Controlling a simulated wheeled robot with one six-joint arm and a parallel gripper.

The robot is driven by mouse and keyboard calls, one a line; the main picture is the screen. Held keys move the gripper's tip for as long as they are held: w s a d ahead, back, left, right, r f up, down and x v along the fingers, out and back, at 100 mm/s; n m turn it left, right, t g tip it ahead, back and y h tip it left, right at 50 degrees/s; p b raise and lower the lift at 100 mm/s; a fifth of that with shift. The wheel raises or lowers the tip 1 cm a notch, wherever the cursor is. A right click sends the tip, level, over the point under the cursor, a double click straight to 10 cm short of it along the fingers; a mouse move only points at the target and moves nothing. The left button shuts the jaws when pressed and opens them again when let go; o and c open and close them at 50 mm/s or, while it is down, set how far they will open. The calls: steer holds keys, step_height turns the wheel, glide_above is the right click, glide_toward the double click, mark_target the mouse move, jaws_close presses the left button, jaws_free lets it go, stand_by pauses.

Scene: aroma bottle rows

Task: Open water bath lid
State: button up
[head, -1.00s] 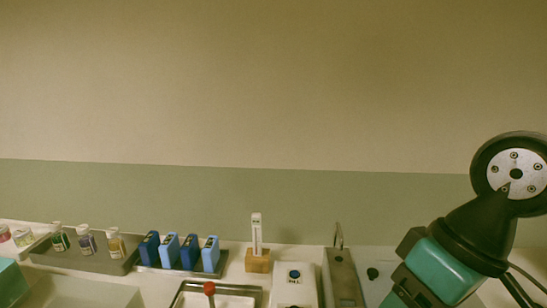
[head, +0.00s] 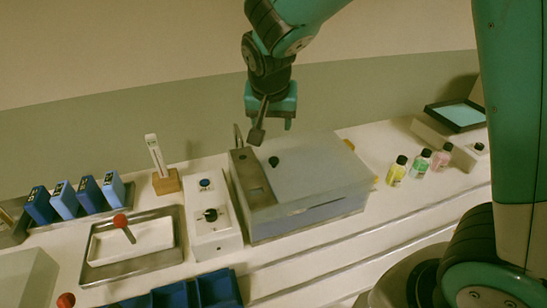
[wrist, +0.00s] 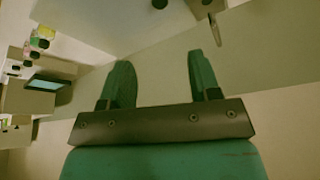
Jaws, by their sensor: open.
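The water bath (head: 305,223) is a grey box to the right of centre in the head view. Its pale flat lid (head: 320,170) lies closed on top, with a black knob (head: 274,162) near its back left. My gripper (head: 272,122) hangs above the back of the bath, apart from the knob. Its two teal fingers are spread and empty, as the wrist view (wrist: 160,68) shows. A dark round thing at the top edge of the wrist view looks like the knob, partly cut off.
A thin bent metal pipe (head: 238,136) rises behind the bath's left panel. A white box with knobs (head: 212,222) stands left of the bath. Several small bottles (head: 420,165) stand to the right. A screen device (head: 456,114) is at the far right.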

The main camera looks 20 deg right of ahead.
mark_target(274, 159)
steer(key=p+x, duration=0.3)
steer(key=x, duration=1.3)
steer(key=shift+a+f, duration=0.1)
steer(key=shift+f, duration=0.2)
jaws_close()
steer(key=shift+r, duration=0.1)
